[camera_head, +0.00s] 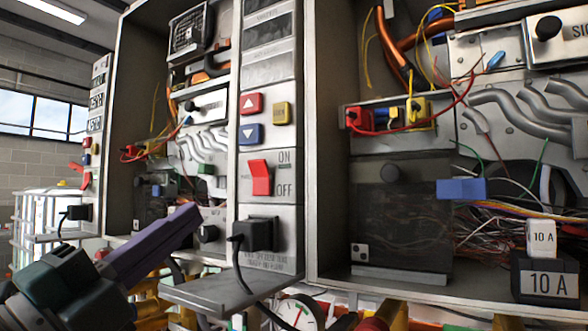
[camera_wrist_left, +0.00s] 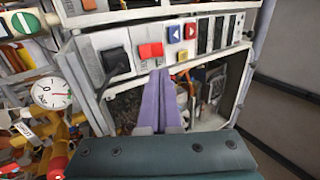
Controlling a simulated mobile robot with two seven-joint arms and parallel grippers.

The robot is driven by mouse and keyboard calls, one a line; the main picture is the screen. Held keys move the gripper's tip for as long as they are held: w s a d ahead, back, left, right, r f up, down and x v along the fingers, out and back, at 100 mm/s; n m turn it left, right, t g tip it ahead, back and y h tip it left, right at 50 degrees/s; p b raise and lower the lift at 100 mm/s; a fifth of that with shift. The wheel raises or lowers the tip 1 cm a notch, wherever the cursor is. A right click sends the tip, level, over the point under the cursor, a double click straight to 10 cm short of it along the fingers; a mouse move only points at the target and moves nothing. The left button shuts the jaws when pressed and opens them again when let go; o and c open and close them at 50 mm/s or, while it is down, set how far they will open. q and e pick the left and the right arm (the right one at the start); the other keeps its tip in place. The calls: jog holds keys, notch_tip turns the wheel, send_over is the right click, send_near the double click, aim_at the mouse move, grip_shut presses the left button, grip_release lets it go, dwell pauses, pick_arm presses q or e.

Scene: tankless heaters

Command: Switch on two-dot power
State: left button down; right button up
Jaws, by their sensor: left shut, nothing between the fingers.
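My left gripper (camera_head: 190,217) has purple fingers, shut and empty, pointing up and right in front of the left heater's open box. In the left wrist view the shut fingers (camera_wrist_left: 166,75) end just beside a red switch (camera_wrist_left: 150,50); contact is not clear. A two-dot label (camera_head: 359,250) is on the dark unit inside the right heater. The panel left of that unit has a red rocker switch (camera_head: 260,178) marked ON above and OFF below. The left heater's panel has another red switch (camera_head: 76,168). My right gripper is not seen.
A black plug with a cord (camera_head: 257,235) sits below the central switch, above a grey ledge (camera_head: 225,288). Red and blue arrow buttons (camera_head: 250,104) are above the switch. A round gauge (camera_head: 298,312) and pipes lie below. A 10 A block (camera_head: 548,280) stands at right.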

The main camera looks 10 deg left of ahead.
aim_at(256, 164)
pick_arm(q)
jog(key=p+x, duration=0.3)
jog(key=x, duration=0.7)
jog(key=shift+r, duration=0.1)
jog(key=shift+w+d+r, duration=0.2)
jog(key=shift+w, duration=0.3)
jog(key=shift+p, duration=0.3)
jog(key=r+p, duration=0.1)
jog(key=p, duration=0.2)
jog(key=shift+w+r+g, duration=0.15)
jog(key=shift+g, duration=0.25)
jog(key=shift+d+f, duration=0.1)
jog(key=shift+f, duration=0.25)
jog(key=shift+w, duration=0.1)
